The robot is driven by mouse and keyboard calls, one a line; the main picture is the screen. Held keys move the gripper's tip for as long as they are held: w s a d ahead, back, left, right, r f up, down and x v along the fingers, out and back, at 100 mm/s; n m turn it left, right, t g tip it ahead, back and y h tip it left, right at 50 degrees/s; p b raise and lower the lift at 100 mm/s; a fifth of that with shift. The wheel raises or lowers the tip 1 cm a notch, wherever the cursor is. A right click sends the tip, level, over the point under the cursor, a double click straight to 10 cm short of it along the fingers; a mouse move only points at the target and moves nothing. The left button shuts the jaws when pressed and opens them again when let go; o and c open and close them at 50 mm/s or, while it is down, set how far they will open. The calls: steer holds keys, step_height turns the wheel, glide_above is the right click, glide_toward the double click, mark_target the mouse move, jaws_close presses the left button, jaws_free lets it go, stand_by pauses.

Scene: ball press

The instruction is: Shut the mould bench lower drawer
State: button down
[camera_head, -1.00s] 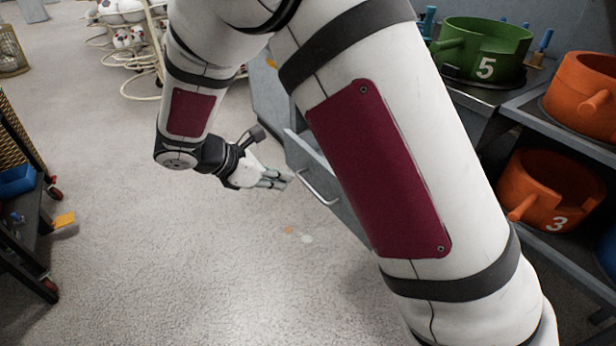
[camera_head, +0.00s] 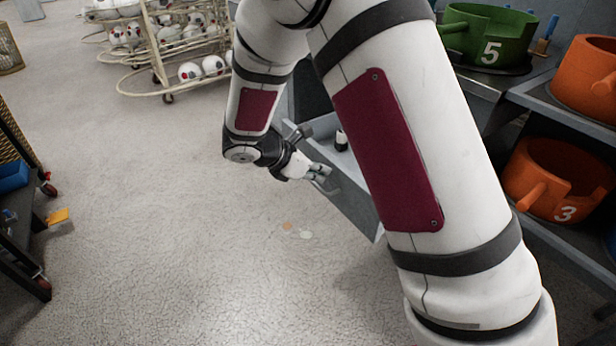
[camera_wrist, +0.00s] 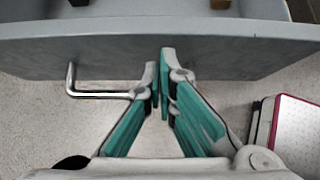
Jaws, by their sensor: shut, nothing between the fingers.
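The lower drawer (camera_head: 352,196) of the mould bench stands open, with its grey front towards the floor area and its inside partly in sight. A small dark and white item (camera_head: 341,141) is inside it. My arm hides much of the drawer and bench in the head view. My gripper (camera_head: 325,174) is shut and empty at the drawer front. In the wrist view the drawer front (camera_wrist: 220,50) spans the top, with its bar handle (camera_wrist: 95,94) left of the closed fingertips (camera_wrist: 160,66). The fingertips overlap the front's face; I cannot tell whether they touch it.
A green mould numbered 5 (camera_head: 487,40) and an orange mould numbered 3 (camera_head: 555,185) stand on the bench shelves at right. A ball rack (camera_head: 165,55) is at the back. A dark cart (camera_head: 20,235) is at left.

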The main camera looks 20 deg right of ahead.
steer(key=shift+d, duration=0.2)
steer(key=w+d+p, duration=0.1)
steer(key=w+d, duration=0.2)
steer(key=d, duration=0.8)
steer(key=w+d+p, duration=0.2)
steer(key=w+d, duration=0.2)
steer(key=d, duration=0.7)
steer(key=w+d+p, duration=0.1)
steer(key=w+d, duration=0.3)
steer(key=d, duration=0.8)
steer(key=shift+r, duration=0.15)
